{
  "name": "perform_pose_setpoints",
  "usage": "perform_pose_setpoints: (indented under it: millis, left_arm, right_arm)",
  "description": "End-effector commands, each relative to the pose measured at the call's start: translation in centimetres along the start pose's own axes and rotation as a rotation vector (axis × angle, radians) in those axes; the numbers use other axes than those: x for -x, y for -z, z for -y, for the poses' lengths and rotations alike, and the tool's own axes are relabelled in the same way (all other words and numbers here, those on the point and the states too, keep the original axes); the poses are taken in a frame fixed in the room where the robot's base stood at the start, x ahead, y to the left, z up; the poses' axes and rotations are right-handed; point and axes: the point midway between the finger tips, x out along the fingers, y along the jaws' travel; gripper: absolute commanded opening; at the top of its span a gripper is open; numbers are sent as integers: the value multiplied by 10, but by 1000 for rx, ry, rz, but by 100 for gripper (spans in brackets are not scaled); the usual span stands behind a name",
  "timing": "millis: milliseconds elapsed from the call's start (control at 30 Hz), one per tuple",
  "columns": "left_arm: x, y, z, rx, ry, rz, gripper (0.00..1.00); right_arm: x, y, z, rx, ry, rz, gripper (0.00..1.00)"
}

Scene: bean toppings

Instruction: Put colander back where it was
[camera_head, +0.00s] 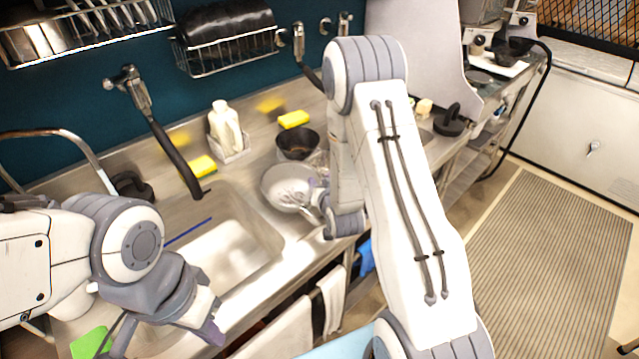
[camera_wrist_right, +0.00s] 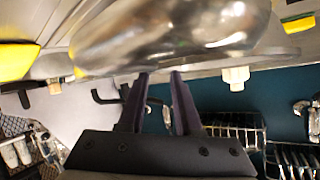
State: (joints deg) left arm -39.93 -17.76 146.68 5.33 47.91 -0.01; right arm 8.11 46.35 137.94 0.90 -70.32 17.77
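The colander (camera_head: 287,188) is a shiny metal bowl at the right edge of the sink in the head view. In the right wrist view the colander (camera_wrist_right: 170,38) fills the upper middle, very close. My right gripper (camera_wrist_right: 159,74) has its two fingertips apart at the colander's rim. I see a gap between the fingers and no part of the colander clearly inside it. Whether the tips touch the rim I cannot tell. In the head view the right arm largely hides this gripper. My left gripper (camera_head: 210,332) is low over the counter front; its opening is not clear.
The sink (camera_head: 225,240) lies left of the colander. A dark bowl (camera_head: 297,143) stands just behind it. Yellow sponges (camera_head: 293,119) and a white bottle (camera_head: 226,126) stand along the back. A black-hosed faucet (camera_head: 172,155) hangs over the sink. A green item (camera_head: 90,342) is at lower left.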

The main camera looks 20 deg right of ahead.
Motion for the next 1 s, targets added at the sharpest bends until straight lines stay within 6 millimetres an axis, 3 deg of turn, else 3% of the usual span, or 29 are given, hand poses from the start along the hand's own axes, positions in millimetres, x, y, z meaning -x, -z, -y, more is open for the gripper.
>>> perform_pose_setpoints:
  millis: [333,567,600,1000]
  left_arm:
    - [-1,0,0,0,0,0,0]
    - [-8,0,1,0,0,0,0]
    - [6,0,0,0,0,1,0]
    - [69,4,-5,2,0,0,0]
  right_arm:
    - [3,0,0,0,0,0,33]
    - [33,0,0,0,0,0,33]
    - [37,4,2,0,-1,5,33]
    - [68,6,2,0,-2,6,33]
